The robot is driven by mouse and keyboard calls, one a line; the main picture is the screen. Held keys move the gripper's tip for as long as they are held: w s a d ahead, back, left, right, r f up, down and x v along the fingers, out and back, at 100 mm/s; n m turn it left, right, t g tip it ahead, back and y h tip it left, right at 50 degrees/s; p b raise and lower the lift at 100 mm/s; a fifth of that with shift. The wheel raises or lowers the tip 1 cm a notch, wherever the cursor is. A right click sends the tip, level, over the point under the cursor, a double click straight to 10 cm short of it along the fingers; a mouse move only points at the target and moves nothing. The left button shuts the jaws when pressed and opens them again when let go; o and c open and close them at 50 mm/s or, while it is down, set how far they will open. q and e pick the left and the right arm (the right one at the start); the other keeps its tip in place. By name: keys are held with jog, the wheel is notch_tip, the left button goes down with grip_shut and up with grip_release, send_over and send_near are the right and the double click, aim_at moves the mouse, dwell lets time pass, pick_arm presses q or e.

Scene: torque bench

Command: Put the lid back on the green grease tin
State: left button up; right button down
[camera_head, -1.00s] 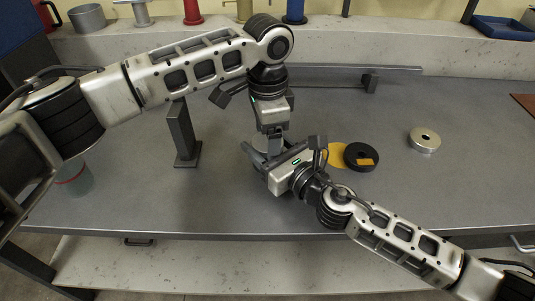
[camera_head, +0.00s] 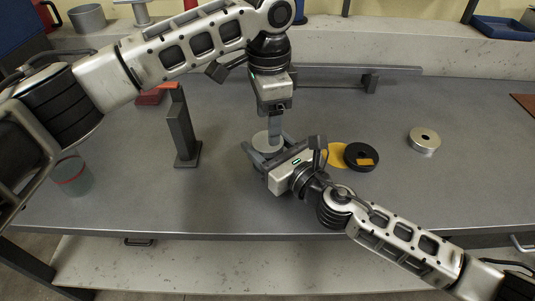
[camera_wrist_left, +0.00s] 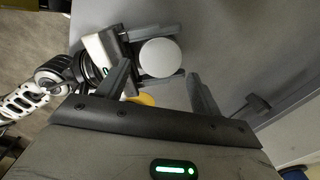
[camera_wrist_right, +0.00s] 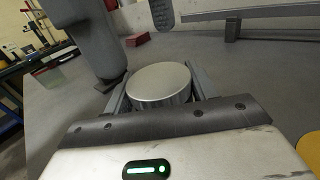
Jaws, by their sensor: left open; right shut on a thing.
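A short round tin with a flat, pale metal top (camera_head: 267,141) stands on the grey bench. It also shows in the left wrist view (camera_wrist_left: 160,57) and the right wrist view (camera_wrist_right: 158,82). The top looks level and closed like a lid. The side looks grey and ribbed; I see no green on it. My right gripper (camera_head: 262,152) is low at the bench, shut around the tin's side. My left gripper (camera_head: 275,132) points down above the tin, open and empty, its fingers apart in its wrist view (camera_wrist_left: 163,85). I cannot tell any small gap under the lid.
A grey post (camera_head: 183,135) stands left of the tin, with a red block (camera_head: 150,98) behind it. A clear jar (camera_head: 73,178) is further left. The right front bench is clear.

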aim_at(268, 153)
pick_arm(q)
notch_tip(268, 153, up, 4)
jog(key=n, duration=0.6)
jog(key=shift+f, duration=0.25)
jog(key=shift+f, duration=0.1)
jog(key=shift+f, duration=3.95)
jog(key=shift+c, duration=0.4)
jog(key=c, duration=0.7)
jog(key=m, duration=0.6)
jog(key=shift+c, duration=0.2)
